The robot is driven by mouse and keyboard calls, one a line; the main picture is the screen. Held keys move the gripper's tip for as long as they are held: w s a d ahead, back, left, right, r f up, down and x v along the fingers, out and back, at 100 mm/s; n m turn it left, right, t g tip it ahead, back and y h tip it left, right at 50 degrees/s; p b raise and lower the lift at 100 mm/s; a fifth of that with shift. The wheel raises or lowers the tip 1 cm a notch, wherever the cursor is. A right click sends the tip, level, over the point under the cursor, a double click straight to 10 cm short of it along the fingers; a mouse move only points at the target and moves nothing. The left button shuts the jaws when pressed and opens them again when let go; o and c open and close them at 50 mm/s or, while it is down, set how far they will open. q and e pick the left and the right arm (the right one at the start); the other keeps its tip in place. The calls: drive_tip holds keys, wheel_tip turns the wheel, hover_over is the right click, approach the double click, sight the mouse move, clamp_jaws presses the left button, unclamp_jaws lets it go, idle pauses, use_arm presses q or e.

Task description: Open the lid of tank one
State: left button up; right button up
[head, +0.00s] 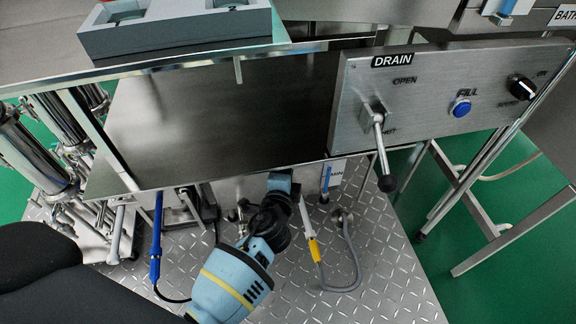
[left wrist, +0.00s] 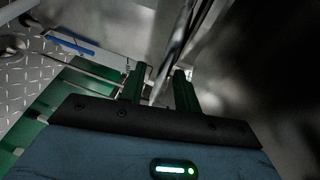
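No lid or tank-one label can be made out in either view. The head view shows a broad dark steel panel (head: 215,120) of the washer, with a bright edge along its bottom. A blue and black arm of mine comes up from the bottom middle and ends under that edge, where its gripper is hidden. In the left wrist view my left gripper (left wrist: 160,88) has its two dark green fingers apart. A shiny metal rod (left wrist: 176,48) shows in the gap between them; I cannot tell whether it touches either finger. My right gripper is not in view.
A control panel (head: 440,95) carries a drain lever (head: 380,150), a blue fill button (head: 460,108) and a black knob (head: 521,87). A grey tray (head: 180,31) sits top left. Steel cylinders (head: 38,150) stand at left. Hoses lie on the diamond-plate floor (head: 385,285).

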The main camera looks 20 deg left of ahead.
use_arm(q)
drive_tip(key=p+v, duration=0.1)
drive_tip(key=v, duration=0.6)
idle(0.4)
